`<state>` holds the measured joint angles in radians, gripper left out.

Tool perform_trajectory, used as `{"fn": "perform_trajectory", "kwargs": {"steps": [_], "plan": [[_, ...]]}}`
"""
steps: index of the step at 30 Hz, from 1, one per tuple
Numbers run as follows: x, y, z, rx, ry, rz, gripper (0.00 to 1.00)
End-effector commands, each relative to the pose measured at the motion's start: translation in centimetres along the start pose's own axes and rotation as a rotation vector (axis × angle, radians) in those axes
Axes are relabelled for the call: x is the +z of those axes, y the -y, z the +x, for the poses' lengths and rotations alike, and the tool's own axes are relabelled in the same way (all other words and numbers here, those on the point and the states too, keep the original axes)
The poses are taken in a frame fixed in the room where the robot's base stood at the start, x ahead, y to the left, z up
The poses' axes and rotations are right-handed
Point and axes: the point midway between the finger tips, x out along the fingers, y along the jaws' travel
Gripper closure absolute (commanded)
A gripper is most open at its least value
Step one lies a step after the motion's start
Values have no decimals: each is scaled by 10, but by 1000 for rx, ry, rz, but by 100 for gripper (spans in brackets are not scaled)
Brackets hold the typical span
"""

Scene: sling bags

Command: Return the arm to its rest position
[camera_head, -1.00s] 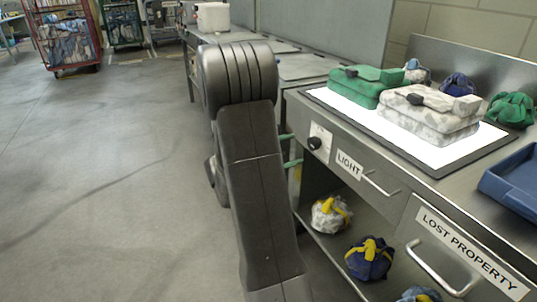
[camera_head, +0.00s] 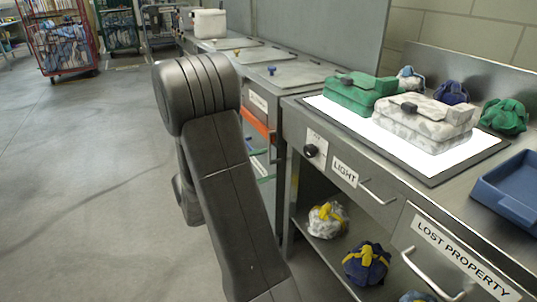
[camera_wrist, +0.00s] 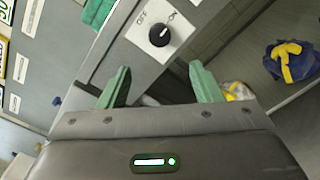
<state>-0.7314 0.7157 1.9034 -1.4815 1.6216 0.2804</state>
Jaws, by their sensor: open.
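My gripper (camera_wrist: 160,88) shows in the wrist view with its two green fingers apart and nothing between them. Beyond the fingers is the front of the metal bench, with a black knob (camera_wrist: 159,36) on an ON/OFF plate. In the head view my arm stands in the middle, left of the bench, and its own links hide the gripper. The same knob (camera_head: 311,151) is in view there, left of the LIGHT label.
A lit panel (camera_head: 462,156) on the bench bears a green bag (camera_head: 350,97) and a grey-white patterned bag (camera_head: 425,122). A blue tray (camera_head: 515,190) is at right. Bundles (camera_head: 366,263) lie on the shelf below. Floor at left (camera_head: 70,200) is clear.

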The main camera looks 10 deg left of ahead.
Motion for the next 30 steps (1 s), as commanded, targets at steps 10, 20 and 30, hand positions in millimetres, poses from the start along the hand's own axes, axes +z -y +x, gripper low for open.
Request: {"fn": "perform_trajectory", "kwargs": {"steps": [10,20,30], "plan": [[0,2,37,-4,4,1,41],[0,1,88,-3,3,1,41],[0,0,130,-1,2,1,41]]}}
